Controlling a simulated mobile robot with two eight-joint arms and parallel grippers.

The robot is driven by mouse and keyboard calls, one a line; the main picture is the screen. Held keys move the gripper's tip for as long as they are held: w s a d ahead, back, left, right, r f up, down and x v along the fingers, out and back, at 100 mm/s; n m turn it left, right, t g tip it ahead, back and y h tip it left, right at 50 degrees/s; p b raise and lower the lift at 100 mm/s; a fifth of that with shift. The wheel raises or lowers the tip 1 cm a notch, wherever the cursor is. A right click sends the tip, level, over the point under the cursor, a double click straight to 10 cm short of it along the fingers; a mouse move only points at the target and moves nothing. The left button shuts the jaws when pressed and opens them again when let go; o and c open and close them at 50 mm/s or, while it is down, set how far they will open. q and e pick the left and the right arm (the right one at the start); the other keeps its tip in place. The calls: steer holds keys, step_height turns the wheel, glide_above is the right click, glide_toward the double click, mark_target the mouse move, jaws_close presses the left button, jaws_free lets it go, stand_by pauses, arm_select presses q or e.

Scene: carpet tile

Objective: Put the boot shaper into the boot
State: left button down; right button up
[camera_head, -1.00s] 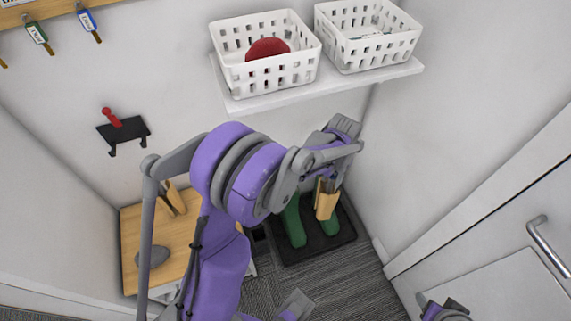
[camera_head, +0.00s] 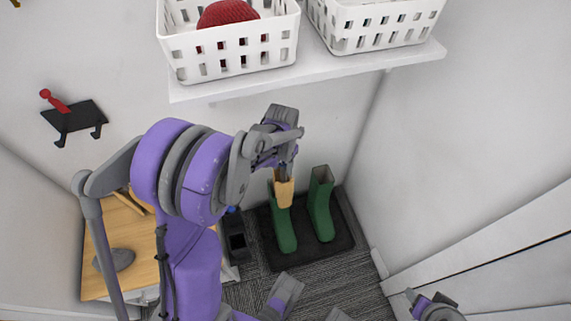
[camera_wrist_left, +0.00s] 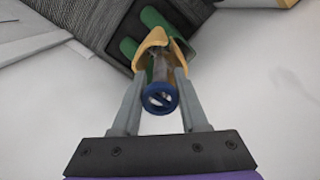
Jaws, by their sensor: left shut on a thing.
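My left gripper (camera_head: 283,166) is shut on the wooden boot shaper (camera_head: 284,190), which hangs tip down. In the left wrist view, the boot shaper (camera_wrist_left: 153,42) lies beyond the fingers (camera_wrist_left: 158,88), and its blue ring end (camera_wrist_left: 160,98) sits between them. Two green boots stand upright on a dark mat. The left boot (camera_head: 284,232) has its upper shaft partly hidden behind the shaper. The shaper overlaps that boot's top in view, with its wooden body visible; I cannot tell its exact height above the opening. The right boot (camera_head: 321,208) has its opening clear.
The dark mat (camera_head: 342,238) lies in the corner between walls. A white shelf (camera_head: 380,62) with two white baskets (camera_head: 235,58) is above. A wooden-topped bench (camera_head: 128,232) with a grey stone-like thing stands left. A black wall rack (camera_head: 75,117) is at upper left.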

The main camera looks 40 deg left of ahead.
arm_select(q)
steer(key=shift+s, duration=0.1)
steer(key=shift+w+a+f+b, duration=0.55)
steer(key=shift+w+a, duration=1.9)
steer(key=shift+a, duration=0.6)
step_height(320, 180, down, 24)
steer(key=b, duration=1.3)
steer(key=shift+r+b, duration=0.2)
steer(key=shift+b, duration=0.1)
stand_by(1.1)
stand_by(0.3)
steer(key=shift+c, duration=1.8)
jaws_free()
